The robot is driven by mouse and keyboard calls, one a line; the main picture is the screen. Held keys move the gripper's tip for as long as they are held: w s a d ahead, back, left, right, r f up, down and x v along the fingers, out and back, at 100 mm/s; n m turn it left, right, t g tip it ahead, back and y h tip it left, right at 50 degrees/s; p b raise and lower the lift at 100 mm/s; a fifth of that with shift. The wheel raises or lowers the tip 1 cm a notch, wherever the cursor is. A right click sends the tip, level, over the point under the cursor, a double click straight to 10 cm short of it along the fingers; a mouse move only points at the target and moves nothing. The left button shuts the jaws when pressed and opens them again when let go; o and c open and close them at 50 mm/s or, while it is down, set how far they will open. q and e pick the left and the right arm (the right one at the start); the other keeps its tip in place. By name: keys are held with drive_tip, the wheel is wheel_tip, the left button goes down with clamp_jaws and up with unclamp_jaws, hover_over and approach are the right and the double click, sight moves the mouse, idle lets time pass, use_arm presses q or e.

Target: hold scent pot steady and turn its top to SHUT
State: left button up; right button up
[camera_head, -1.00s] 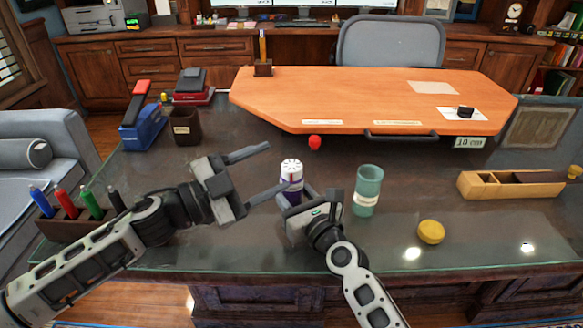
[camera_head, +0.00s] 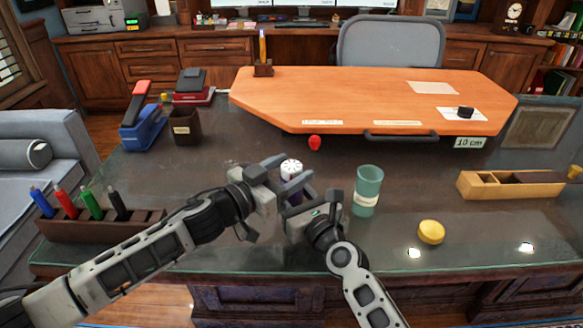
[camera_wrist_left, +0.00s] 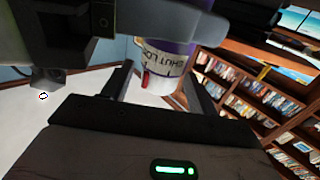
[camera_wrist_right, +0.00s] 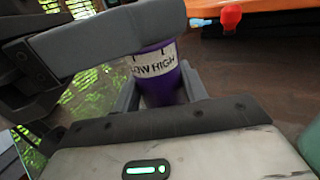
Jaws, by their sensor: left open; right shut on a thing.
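The scent pot (camera_head: 292,165) stands on the dark desk, with a white, holed top and a purple body. My right gripper (camera_head: 297,198) is shut on its purple body, which shows between the fingers in the right wrist view (camera_wrist_right: 160,88). There its white band reads LOW and HIGH. My left gripper (camera_head: 287,173) is open, its fingers at either side of the pot's upper part. In the left wrist view the band (camera_wrist_left: 165,62) reads SHUT and LO, with a red mark near it. The head view does not show the setting; the left gripper hides part of the pot.
A green cup (camera_head: 367,190) stands close right of my right gripper. A pen rack (camera_head: 90,226) lies under my left arm's side. An orange board (camera_head: 350,95) fills the back.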

use_arm(q)
drive_tip(key=shift+w+d, duration=0.35)
drive_tip(key=shift+d, duration=0.05)
drive_tip(key=c, duration=1)
drive_tip(key=shift+m, duration=0.3)
drive_tip(key=m+g+h, duration=0.2)
drive_tip(key=g, duration=0.1)
drive_tip(key=m+g+h, duration=0.2)
drive_tip(key=g, duration=0.2)
drive_tip(key=shift+w+m, duration=0.1)
drive_tip(key=shift+m, duration=0.3)
drive_tip(key=shift+m+g+h, duration=0.4)
drive_tip(key=shift+m+g, duration=1.2)
drive_tip(key=shift+g, duration=1.2)
